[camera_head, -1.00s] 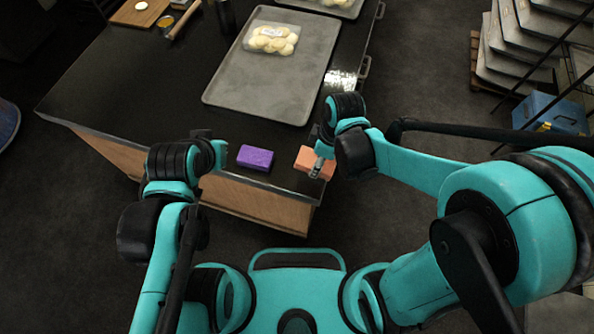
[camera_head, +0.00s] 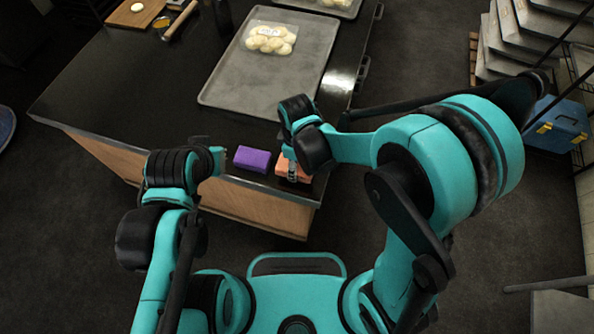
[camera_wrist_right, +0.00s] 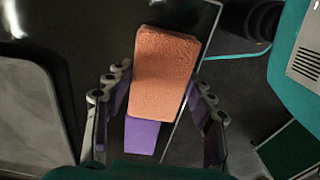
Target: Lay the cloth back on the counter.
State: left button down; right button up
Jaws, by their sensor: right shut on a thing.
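The orange block-shaped cloth (camera_head: 303,177) is at the counter's front right corner, and my right gripper (camera_head: 292,172) is shut on it. In the right wrist view the cloth (camera_wrist_right: 165,72) lies between the two fingers of the right gripper (camera_wrist_right: 155,115). I cannot tell whether its underside touches the counter (camera_head: 130,110). A similar purple block (camera_head: 252,158) lies on the counter just left of it; part of it (camera_wrist_right: 143,135) shows beyond the orange one. My left gripper (camera_head: 212,158) is by the front edge, left of the purple block; its jaws are not clear.
A grey tray (camera_head: 225,90) with a bag of pale dough balls (camera_head: 271,38) lies behind the blocks. A wooden board (camera_head: 130,14) and a rolling pin (camera_head: 180,20) are at the far left.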

notch_tip(320, 180, down, 4)
jog(key=shift+r+b, duration=0.1)
jog(key=shift+b, duration=0.65)
jog(key=shift+c, duration=0.9)
jog(key=o, duration=1.2)
jog(key=shift+r, duration=0.15)
notch_tip(320, 180, up, 12)
jog(key=p, duration=0.4)
jog(key=shift+p, duration=0.3)
jog(key=s+d+r+m+t, duration=0.2)
jog(key=d+r+m+t, duration=0.1)
jog(key=d+r+m, duration=0.2)
jog(key=s+d+r+m+t, duration=0.3)
jog(key=d+m, duration=0.6)
jog(key=d, duration=0.3)
notch_tip(320, 180, up, 2)
jog(key=shift+d+r+t, duration=0.1)
jog(key=shift+d+t, duration=0.2)
jog(key=shift+t, duration=0.3)
